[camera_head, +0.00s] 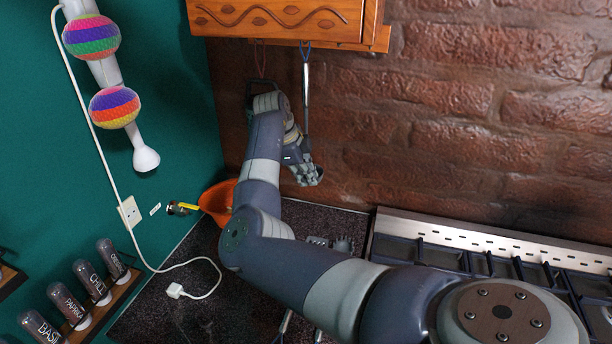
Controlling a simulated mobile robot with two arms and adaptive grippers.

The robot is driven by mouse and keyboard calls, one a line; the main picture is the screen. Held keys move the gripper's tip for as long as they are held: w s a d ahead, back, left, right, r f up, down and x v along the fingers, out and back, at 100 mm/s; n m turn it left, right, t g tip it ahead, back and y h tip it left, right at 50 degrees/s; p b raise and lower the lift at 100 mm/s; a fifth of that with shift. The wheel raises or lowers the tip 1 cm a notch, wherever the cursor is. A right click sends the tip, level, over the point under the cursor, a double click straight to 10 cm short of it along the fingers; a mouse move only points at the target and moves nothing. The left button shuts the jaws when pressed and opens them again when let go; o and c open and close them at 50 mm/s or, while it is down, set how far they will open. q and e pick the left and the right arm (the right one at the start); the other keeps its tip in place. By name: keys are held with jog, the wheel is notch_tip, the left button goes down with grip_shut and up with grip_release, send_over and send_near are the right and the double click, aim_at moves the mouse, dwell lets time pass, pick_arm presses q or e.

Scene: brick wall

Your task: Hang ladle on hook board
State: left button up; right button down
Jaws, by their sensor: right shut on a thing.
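The hook board (340,36) is a wooden ledge under a carved wooden cabinet on the brick wall. The ladle (306,95) hangs nearly upright below it, with a thin metal handle and a blue loop at its top. The loop reaches the board's lower front edge; I cannot tell whether it is over a hook. My right gripper (303,170) is shut on the ladle low on its handle. The ladle's lower end is hidden by the gripper. My left gripper is not in view.
A dark utensil with a red loop (260,60) hangs left of the ladle, partly behind my right wrist. An orange bowl (215,203), a white cable plug (175,290) and a stove (450,240) are below. Spice jars (88,280) stand at the left.

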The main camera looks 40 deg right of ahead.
jog(key=shift+w+d+f, duration=0.1)
jog(key=shift+f, duration=0.65)
dwell(0.8)
dwell(0.4)
jog(key=c, duration=1.6)
grip_release()
jog(key=v, duration=1.2)
